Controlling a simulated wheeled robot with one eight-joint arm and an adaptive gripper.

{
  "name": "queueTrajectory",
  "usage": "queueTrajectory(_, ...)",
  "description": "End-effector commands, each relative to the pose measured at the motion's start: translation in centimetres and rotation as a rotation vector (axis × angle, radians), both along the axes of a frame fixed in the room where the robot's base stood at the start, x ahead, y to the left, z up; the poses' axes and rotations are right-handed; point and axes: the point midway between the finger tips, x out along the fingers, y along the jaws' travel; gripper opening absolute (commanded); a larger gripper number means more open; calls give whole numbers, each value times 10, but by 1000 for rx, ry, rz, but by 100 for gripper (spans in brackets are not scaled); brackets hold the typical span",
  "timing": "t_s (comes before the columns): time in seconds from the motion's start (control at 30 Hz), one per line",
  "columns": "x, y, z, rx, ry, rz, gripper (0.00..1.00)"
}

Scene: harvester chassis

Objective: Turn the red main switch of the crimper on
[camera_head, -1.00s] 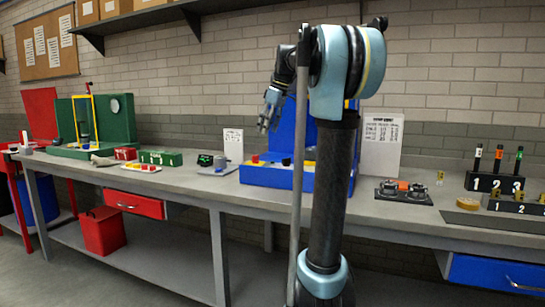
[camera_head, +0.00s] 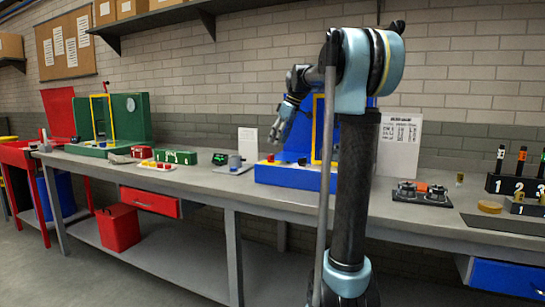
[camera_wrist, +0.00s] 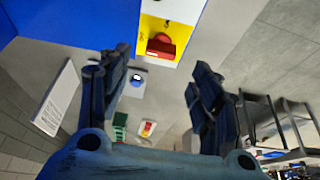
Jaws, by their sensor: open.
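A blue machine (camera_head: 296,176) with a yellow frame stands on the bench, partly hidden behind my arm; I cannot tell for sure that it is the crimper. In the wrist view its blue surface (camera_wrist: 80,18) fills the upper left. Beside that is a yellow panel (camera_wrist: 153,28) carrying a red switch (camera_wrist: 161,46). A small red part (camera_head: 270,157) shows at the machine's left end in the head view. My gripper (camera_head: 279,138) is open and empty above the machine's left part. In the wrist view my gripper (camera_wrist: 161,68) has its fingers spread, with the switch beyond and between them, not touched.
A green machine (camera_head: 130,116) with a yellow frame stands at the bench's left. A small grey device (camera_head: 234,164) and a white card (camera_head: 247,142) are left of the blue machine. Right of my arm lie a black fixture (camera_head: 420,194) and numbered black holders (camera_head: 512,186).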

Motion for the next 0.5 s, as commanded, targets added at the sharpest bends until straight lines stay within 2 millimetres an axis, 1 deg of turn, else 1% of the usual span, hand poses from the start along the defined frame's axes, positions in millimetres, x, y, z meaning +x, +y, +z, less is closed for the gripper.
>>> queueTrajectory(0.1, 4, 8, -20, 0, 0, 3, 58)
queueTrajectory(0.3, 9, 18, -49, 0, 0, 1, 58)
queueTrajectory(0.5, 13, 25, -66, 0, 0, 1, 58)
